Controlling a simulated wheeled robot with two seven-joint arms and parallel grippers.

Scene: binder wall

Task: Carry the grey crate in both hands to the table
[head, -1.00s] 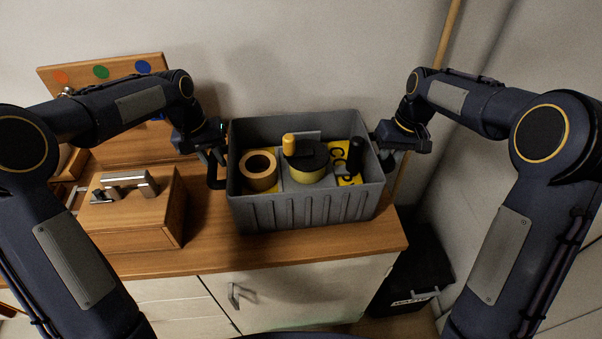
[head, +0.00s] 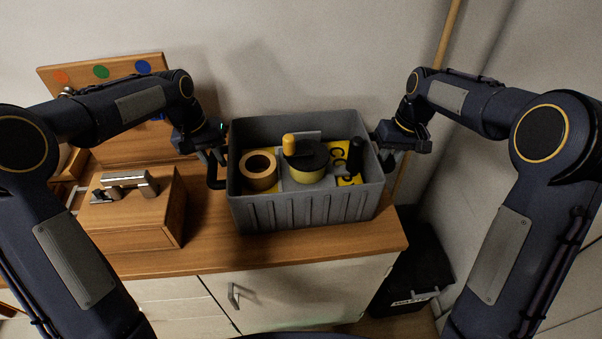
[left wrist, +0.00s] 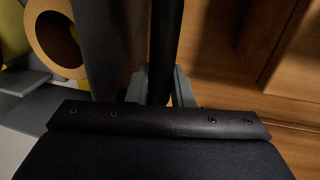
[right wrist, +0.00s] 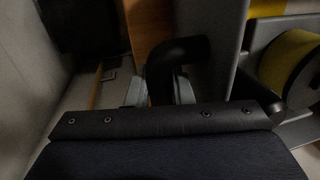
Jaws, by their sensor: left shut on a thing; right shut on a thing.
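The grey crate (head: 305,211) is at the right part of the wooden counter, upright. I cannot tell whether its base touches the counter. It holds a tan tape roll (head: 258,170), a yellow and black round thing (head: 306,163), a yellow-topped piece, a black piece and a yellow lettered sheet. My left gripper (head: 216,160) is shut on the black handle at the crate's left side; the handle also shows in the left wrist view (left wrist: 165,50). My right gripper (head: 392,150) is shut on the right handle, which shows in the right wrist view (right wrist: 172,62).
A wooden box (head: 130,215) with metal pieces on top stands left of the crate. A board with coloured dots (head: 101,72) leans at the wall. A black bin (head: 415,275) stands on the floor at the right. A wooden pole (head: 447,40) leans in the corner.

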